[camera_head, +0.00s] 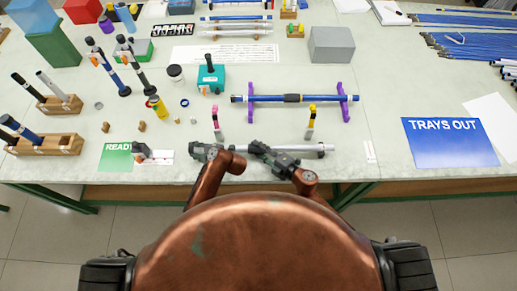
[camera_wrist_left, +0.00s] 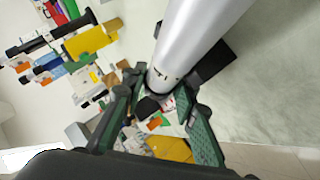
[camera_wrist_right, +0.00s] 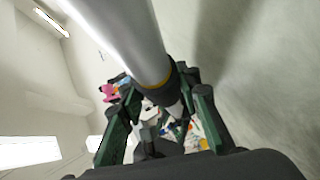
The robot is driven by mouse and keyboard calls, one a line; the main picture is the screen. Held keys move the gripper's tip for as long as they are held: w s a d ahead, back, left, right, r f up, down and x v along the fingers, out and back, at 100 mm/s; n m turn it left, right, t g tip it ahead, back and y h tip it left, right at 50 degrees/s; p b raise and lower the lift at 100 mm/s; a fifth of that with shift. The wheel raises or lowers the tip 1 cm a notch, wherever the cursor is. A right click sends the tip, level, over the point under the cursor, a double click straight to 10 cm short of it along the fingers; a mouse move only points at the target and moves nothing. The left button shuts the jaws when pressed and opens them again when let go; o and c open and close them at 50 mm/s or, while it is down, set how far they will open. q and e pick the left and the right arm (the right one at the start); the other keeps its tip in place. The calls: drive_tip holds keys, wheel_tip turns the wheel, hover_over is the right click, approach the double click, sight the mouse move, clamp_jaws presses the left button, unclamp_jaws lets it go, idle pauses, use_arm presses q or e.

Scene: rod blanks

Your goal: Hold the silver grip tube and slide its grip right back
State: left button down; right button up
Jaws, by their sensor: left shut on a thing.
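The silver grip tube (camera_head: 306,148) lies left to right near the front edge of the bench, its left part hidden by my grippers. My left gripper (camera_head: 207,152) is at the left, shut on the silver tube, which runs between its fingers in the left wrist view (camera_wrist_left: 178,55). My right gripper (camera_head: 260,150) is at the tube further right. In the right wrist view, the tube (camera_wrist_right: 128,38) has a thin gold-brown ring (camera_wrist_right: 152,87) near its end, between the fingers. Whether these fingers press on it is unclear. The grip is largely hidden.
Behind my grippers stand two small posts, one pink-topped (camera_head: 217,124) and one yellow-topped (camera_head: 311,124). A blue tube (camera_head: 325,99) rests on purple stands (camera_head: 344,101). A green READY sign (camera_head: 115,156) lies left, a blue TRAYS OUT sign (camera_head: 449,142) right.

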clamp_jaws()
drive_tip(key=shift+a, duration=0.1)
drive_tip(key=a, duration=0.9)
drive_tip(key=shift+w+a+f, duration=0.1)
drive_tip(key=shift+w+a, duration=0.05)
drive_tip(key=shift+a, duration=0.05)
drive_tip(key=shift+o, duration=2.3)
unclamp_jaws()
